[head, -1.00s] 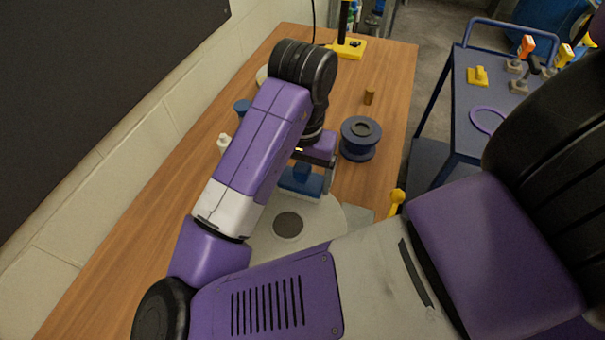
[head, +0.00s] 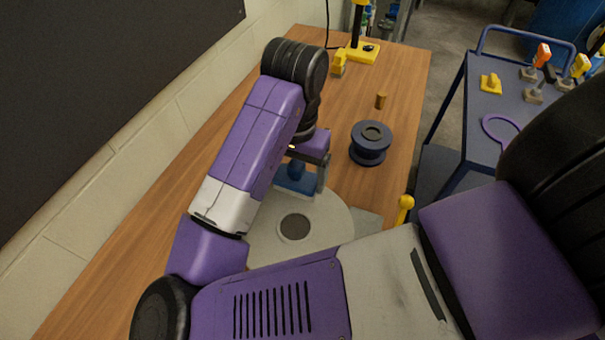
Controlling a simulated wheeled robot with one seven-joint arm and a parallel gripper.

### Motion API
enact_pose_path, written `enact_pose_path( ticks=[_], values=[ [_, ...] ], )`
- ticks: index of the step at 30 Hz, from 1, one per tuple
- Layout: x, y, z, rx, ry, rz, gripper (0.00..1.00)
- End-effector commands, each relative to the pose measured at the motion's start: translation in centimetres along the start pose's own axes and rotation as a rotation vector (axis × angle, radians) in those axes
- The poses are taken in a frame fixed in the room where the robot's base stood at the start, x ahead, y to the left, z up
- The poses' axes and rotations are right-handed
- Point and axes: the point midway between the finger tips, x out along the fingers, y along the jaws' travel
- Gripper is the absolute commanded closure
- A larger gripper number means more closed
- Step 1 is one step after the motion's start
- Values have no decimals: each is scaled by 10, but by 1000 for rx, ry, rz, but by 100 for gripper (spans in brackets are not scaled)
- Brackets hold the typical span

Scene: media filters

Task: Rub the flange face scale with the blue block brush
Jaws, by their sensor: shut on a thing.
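The flange (head: 335,218) is a pale grey round plate lying on the wooden bench, partly behind my arm. A dark round patch (head: 294,227) lies on its face; I cannot tell if this is scale or a bore. The blue block brush (head: 297,186) is at the far side of the face, beyond the dark patch. My gripper (head: 303,170) is above the flange, shut on the brush's handle, block side down. My arm hides part of the grip. I cannot tell whether the brush touches the face.
A yellow-based stand (head: 361,52) is at the back. A blue cart (head: 480,120) with tools stands at right. A wall borders the left.

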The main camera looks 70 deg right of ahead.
Motion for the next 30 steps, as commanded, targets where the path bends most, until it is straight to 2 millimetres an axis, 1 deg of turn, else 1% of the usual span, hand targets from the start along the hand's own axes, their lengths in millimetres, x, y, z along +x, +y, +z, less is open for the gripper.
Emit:
enact_pose_path(
  ticks=[4, 11, 17, 25, 30],
  values=[
    [0, 2, 0, -1, -1, -1, 90],
    [-1, 14, 0, 0, 0, 2, 90],
    [-1, 18, 0, 0, -1, 0, 90],
    [2, 31, 0, 0, -1, 0, 90],
    [2, 30, 0, -1, -2, 2, 90]
  ],
)
